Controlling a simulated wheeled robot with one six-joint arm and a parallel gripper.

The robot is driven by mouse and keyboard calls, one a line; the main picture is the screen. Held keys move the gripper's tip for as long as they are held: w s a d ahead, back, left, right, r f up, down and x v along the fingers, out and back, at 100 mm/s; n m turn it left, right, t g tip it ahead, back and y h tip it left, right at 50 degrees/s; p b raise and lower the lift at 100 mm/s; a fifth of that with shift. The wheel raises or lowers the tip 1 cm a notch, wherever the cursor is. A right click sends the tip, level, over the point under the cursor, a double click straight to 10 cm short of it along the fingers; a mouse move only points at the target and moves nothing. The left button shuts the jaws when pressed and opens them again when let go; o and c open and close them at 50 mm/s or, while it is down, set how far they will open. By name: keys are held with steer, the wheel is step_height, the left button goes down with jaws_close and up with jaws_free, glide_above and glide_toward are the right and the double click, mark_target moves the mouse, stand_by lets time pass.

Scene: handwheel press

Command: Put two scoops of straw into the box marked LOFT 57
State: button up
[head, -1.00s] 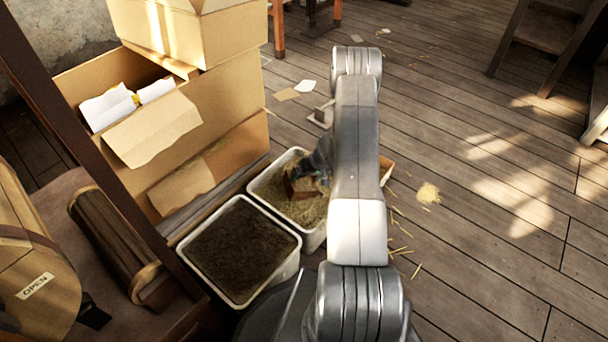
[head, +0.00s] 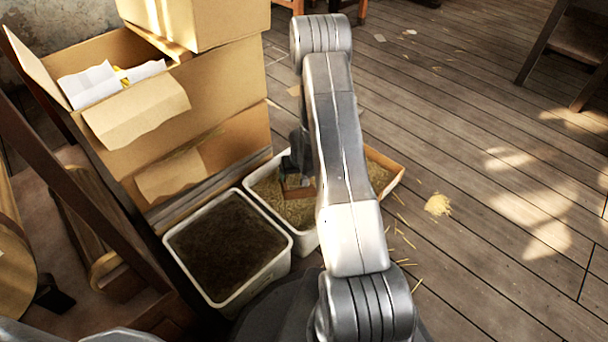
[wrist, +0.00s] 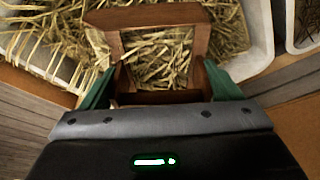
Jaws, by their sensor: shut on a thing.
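My gripper (head: 294,165) is shut on a brown wooden scoop (head: 297,192), over the white tub of straw (head: 262,188). In the wrist view my gripper (wrist: 160,82) has its green fingers on either side of the scoop (wrist: 145,18). Straw shows within the scoop's frame; I cannot tell whether it is loaded or only seen against the straw around it. A low open box (head: 392,183) with straw in it stands right of the tub, partly behind my arm. No LOFT 57 marking is readable.
A white tub of dark material (head: 228,248) stands in front of the straw tub. Large cardboard boxes (head: 225,90) rise close on the left. A small straw heap (head: 438,204) and loose stalks lie on the floor. The plank floor at right is mostly clear.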

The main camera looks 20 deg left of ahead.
step_height(320, 180, up, 9)
steer(key=p, duration=0.9)
steer(key=shift+s+a+f+h, duration=0.15)
steer(key=shift+a+f+h, duration=0.05)
steer(key=shift+a+h, duration=0.1)
steer(key=f+b, duration=0.5)
steer(key=b, duration=0.1)
steer(key=f+b, duration=0.3)
steer(key=shift+d+f, duration=0.25)
steer(key=shift+f, duration=0.05)
steer(key=shift+w+f, duration=0.15)
steer(key=shift+w, duration=0.05)
steer(key=shift+w+d+r+y+p, duration=0.1)
steer(key=shift+w+r+y+p, duration=0.15)
steer(key=shift+y+p, duration=0.15)
steer(key=shift+f, duration=0.15)
steer(key=shift+s+a+f, duration=0.1)
steer(key=shift+s+a, duration=0.05)
steer(key=shift+a, duration=0.05)
